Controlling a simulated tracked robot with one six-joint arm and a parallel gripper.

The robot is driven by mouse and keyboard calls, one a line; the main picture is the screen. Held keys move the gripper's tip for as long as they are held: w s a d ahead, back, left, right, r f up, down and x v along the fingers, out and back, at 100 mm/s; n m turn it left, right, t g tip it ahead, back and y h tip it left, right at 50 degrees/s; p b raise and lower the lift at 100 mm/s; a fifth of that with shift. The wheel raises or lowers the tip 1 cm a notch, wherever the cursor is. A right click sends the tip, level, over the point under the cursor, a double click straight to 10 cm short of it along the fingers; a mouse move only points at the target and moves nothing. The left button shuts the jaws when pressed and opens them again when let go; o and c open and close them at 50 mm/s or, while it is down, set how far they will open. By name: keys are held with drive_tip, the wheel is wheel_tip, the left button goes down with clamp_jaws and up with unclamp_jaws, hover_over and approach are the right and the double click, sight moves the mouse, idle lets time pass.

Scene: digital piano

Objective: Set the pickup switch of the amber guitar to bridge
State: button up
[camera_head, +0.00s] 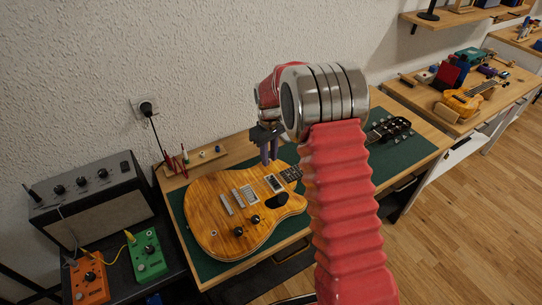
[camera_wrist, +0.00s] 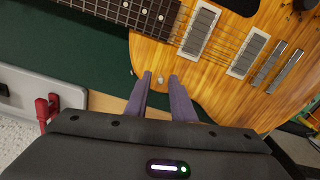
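The amber guitar (camera_head: 212,205) lies face up on a green mat on the bench. In the wrist view its amber top (camera_wrist: 205,75) fills the upper right, with two pickups (camera_wrist: 199,30) under the strings. A small pale switch tip (camera_wrist: 160,80) shows near the edge of the body, by the neck joint. My gripper (camera_head: 269,161) is over that edge, its purple fingers pointing down. In the wrist view my gripper (camera_wrist: 160,77) is open, one finger on each side of the switch tip. I cannot tell whether either finger touches it, nor which position it is in.
The green mat (camera_head: 408,152) covers the bench. A small rack with red tools (camera_head: 180,162) stands behind the guitar, near the wall. An amplifier (camera_head: 95,203) and orange (camera_head: 88,283) and green (camera_head: 148,254) pedals stand at left. Another bench with a small yellow guitar (camera_head: 463,101) is at right.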

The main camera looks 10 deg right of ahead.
clamp_jaws()
idle(0.3)
drive_tip(key=shift+s+a+f+t+h, duration=0.1)
drive_tip(key=shift+s+a+t+h, duration=0.2)
drive_tip(key=shift+h, duration=0.75)
drive_tip(key=shift+s+a+f+t+h, duration=0.1)
drive_tip(key=shift+a+t+h, duration=0.3)
drive_tip(key=shift+h, duration=0.65)
drive_tip(key=shift+a, duration=0.1)
drive_tip(key=shift+o, duration=0.6)
unclamp_jaws()
drive_tip(key=shift+w, duration=0.1)
drive_tip(key=shift+a, duration=0.1)
